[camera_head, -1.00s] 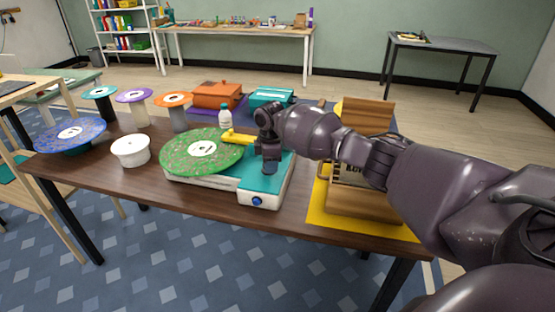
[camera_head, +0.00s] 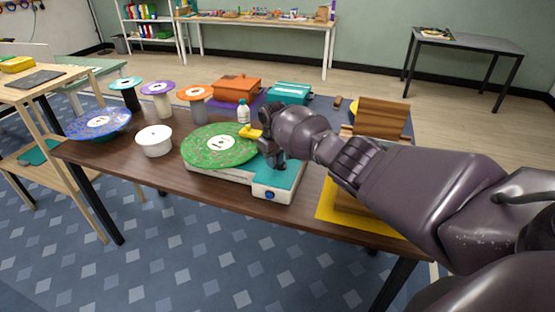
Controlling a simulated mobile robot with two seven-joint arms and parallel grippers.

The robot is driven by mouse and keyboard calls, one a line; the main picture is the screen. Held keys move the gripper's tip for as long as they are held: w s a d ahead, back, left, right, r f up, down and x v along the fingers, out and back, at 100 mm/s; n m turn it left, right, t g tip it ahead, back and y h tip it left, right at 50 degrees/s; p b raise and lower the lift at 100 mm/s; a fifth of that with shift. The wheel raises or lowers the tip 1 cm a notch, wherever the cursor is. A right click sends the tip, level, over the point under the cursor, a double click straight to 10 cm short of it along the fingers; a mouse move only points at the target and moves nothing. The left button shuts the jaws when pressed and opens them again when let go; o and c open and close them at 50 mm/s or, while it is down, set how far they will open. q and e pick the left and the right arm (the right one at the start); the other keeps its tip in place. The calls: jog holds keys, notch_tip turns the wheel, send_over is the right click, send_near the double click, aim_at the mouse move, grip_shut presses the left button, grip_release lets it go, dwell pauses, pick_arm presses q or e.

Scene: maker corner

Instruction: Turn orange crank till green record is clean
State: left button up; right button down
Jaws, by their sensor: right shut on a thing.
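The green record (camera_head: 221,146) lies flat on a white machine with a teal deck (camera_head: 279,179) and a blue knob at the front. Its surface still shows some reddish specks around a white label. A yellow arm (camera_head: 249,133) reaches over the record's right edge. My right gripper (camera_head: 276,160) is shut on the orange crank above the teal deck, just right of the record. The gripper and wrist hide the crank. My left gripper is not in view.
A small white bottle (camera_head: 243,112) stands behind the record. A white tub (camera_head: 154,141), several spools and a blue record (camera_head: 99,123) stand to the left. A wooden box on a yellow mat (camera_head: 325,205) is right, partly behind my arm.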

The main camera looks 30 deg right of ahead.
jog(key=m, duration=0.1)
jog(key=w+m, duration=0.1)
jog(key=m, duration=0.1)
jog(key=shift+w+a+m, duration=0.15)
jog(key=shift+a+m, duration=0.05)
jog(key=shift+m, duration=0.1)
jog(key=m, duration=0.1)
jog(key=w+m, duration=0.1)
jog(key=m, duration=0.1)
jog(key=shift+d+b, duration=0.1)
jog(key=shift+b, duration=0.3)
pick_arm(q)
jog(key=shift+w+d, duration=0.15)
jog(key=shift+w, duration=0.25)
pick_arm(e)
jog(key=shift+w, duration=0.1)
jog(key=shift+m, duration=0.3)
jog(key=shift+r, duration=0.1)
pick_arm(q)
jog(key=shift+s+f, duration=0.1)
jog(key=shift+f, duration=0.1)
pick_arm(e)
jog(key=c, duration=1)
grip_release()
jog(key=shift+c, duration=0.2)
